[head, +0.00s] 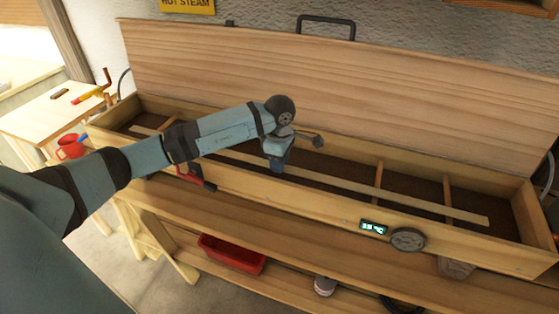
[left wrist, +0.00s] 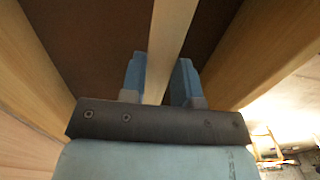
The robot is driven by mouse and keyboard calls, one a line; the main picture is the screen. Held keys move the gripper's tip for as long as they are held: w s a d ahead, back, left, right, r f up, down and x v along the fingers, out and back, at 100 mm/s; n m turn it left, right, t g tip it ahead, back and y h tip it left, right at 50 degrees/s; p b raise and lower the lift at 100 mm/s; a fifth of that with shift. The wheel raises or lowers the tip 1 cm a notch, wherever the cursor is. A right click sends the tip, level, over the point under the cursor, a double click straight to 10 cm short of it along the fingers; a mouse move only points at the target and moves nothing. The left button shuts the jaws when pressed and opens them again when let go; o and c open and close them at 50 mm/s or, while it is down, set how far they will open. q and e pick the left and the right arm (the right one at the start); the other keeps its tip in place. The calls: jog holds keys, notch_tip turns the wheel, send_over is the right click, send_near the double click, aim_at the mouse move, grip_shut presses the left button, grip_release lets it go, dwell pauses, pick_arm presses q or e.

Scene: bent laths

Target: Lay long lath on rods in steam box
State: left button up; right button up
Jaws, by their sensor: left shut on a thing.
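The long lath (head: 350,187) is a thin pale strip inside the long wooden steam box (head: 300,191), running along its length. Cross rods (head: 378,174) span the box, and the lath lies across them at the right; I cannot tell whether it touches them. My left gripper (head: 277,163) reaches down into the middle of the box and is shut on the lath. In the left wrist view the lath (left wrist: 172,40) runs between the two blue fingers (left wrist: 161,80). The right gripper is not in view.
The box lid (head: 330,80) stands open behind. A gauge (head: 408,239) and a small display (head: 374,227) are on the front wall. A red tray (head: 232,254) sits on the shelf below.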

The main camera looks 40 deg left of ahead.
pick_arm(q)
jog(key=shift+f+b, duration=0.3)
dwell(0.4)
jog(key=o, duration=1.1)
jog(key=shift+o, duration=0.5)
jog(key=shift+r, duration=0.15)
jog(key=shift+r+p, duration=0.85)
jog(key=shift+r, duration=0.6)
jog(key=shift+r+p, duration=0.65)
jog(key=shift+r, duration=0.75)
jog(key=shift+r, duration=0.1)
notch_tip(320, 180, up, 7)
jog(key=p, duration=0.3)
